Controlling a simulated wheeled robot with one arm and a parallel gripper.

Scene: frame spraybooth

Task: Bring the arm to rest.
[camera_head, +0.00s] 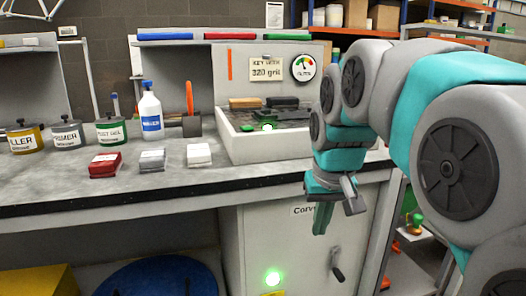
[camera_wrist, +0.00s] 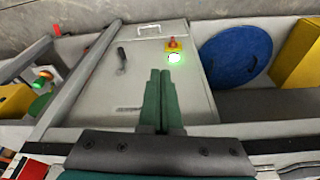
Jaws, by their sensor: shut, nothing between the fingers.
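My arm reaches in from the right in the head view, bent downward at the wrist. My gripper (camera_head: 322,222) hangs in front of the workbench's front edge, above the floor and before a grey cabinet (camera_head: 292,243). It is empty. In the wrist view the two green fingers of my gripper (camera_wrist: 162,75) lie side by side, shut, with nothing between them. Behind them is the cabinet door (camera_wrist: 195,100) with a dark handle and a lit green lamp.
The workbench (camera_head: 190,186) holds cans, a white bottle (camera_head: 151,112), red, grey and white blocks, and a tray (camera_head: 262,148) at the back. A shelf rack (camera_head: 398,215) stands right of the cabinet. A blue disc (camera_head: 160,278) and yellow box (camera_head: 38,281) are under the bench.

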